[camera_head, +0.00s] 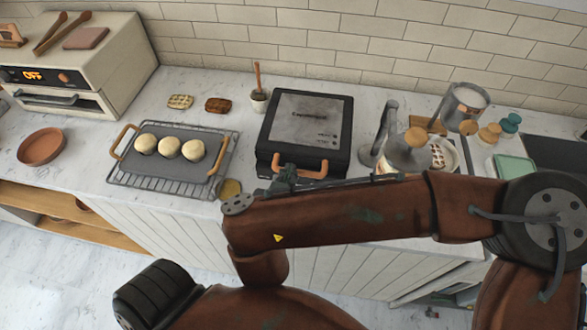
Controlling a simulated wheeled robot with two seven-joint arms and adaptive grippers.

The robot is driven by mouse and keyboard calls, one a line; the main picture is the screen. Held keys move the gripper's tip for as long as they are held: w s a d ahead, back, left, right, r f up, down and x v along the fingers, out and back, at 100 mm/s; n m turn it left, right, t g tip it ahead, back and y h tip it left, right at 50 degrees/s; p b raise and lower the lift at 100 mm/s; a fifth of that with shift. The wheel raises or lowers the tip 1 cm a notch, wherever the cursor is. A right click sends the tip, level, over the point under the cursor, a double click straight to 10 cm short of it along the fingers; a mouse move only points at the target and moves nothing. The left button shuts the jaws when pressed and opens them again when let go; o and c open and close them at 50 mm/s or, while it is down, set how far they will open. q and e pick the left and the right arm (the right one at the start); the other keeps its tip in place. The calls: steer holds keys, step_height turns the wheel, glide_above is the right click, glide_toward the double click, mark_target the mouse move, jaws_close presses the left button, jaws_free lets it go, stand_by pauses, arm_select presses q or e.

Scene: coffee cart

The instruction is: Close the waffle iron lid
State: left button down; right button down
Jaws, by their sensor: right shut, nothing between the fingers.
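The waffle iron (310,118) stands on the marble counter, a square dark appliance with a grey lid top and lettering. Its lid looks down flat over the base, though I cannot tell whether any gap is left. Its copper-coloured handle (316,171) points toward me at the front. My right gripper (287,176) is shut and empty, just at the front left of the handle; I cannot tell whether they touch. My brown right arm crosses in front of the counter and hides part of its front. My left gripper is not in view.
A rack with a tray (163,177) of three round buns lies left of the iron. A small pot (259,104) and two waffles (218,105) sit behind it. A toaster oven (85,75) is far left.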

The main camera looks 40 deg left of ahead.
steer(key=f, duration=0.2)
steer(key=s+f, duration=0.1)
steer(key=shift+d+f+g, duration=0.2)
steer(key=shift+d+g, duration=0.1)
steer(key=shift+d, duration=0.1)
steer(key=w+a+r+v, duration=0.1)
steer(key=r+v, duration=0.1)
steer(key=v, duration=1)
steer(key=shift+s+r+t, duration=0.25)
steer(key=shift+r+t, duration=0.05)
steer(key=shift+t, duration=0.1)
